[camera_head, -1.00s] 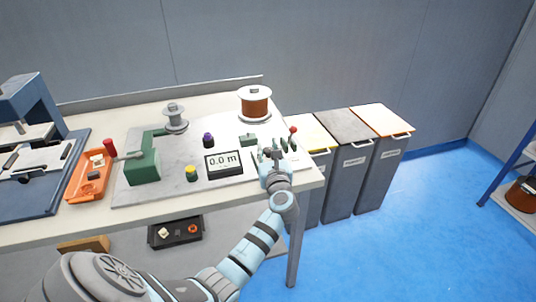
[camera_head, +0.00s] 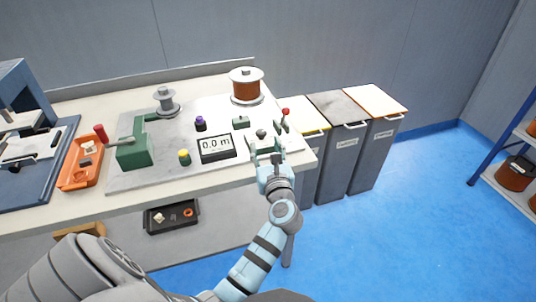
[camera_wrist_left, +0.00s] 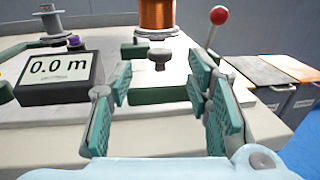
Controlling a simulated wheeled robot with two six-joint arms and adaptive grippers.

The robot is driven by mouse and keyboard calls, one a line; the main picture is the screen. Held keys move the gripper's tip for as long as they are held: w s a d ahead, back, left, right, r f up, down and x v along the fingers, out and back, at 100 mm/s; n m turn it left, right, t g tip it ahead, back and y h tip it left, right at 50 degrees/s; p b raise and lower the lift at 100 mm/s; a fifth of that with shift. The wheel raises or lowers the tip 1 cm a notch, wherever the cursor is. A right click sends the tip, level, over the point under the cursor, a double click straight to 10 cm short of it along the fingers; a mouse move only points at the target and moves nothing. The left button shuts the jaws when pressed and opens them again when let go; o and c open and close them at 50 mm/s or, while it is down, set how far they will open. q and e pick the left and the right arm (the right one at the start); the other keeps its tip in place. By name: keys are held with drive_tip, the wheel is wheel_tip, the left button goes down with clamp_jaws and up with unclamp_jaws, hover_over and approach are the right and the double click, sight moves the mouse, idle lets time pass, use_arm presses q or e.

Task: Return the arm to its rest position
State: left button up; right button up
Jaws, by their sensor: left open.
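My left gripper (camera_head: 268,156) is over the right front part of the white table (camera_head: 70,207), beside the display reading 0.0 m (camera_head: 216,147). In the left wrist view its green-padded fingers (camera_wrist_left: 163,105) stand apart with nothing between them. A lever with a red knob (camera_wrist_left: 218,15) rises just beyond the fingers at the right. A small dark knob (camera_wrist_left: 159,57) sits ahead of the gap. My right gripper is not in view.
A copper wire spool (camera_head: 247,88) and a grey spool (camera_head: 166,100) stand at the back. The green crank unit (camera_head: 134,153) and orange tray (camera_head: 80,172) are left. Grey bins (camera_head: 340,150) adjoin the table's right end. Blue floor (camera_head: 420,220) at right is clear.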

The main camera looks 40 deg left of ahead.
use_arm(q)
drive_tip(key=v, duration=0.4)
idle(0.3)
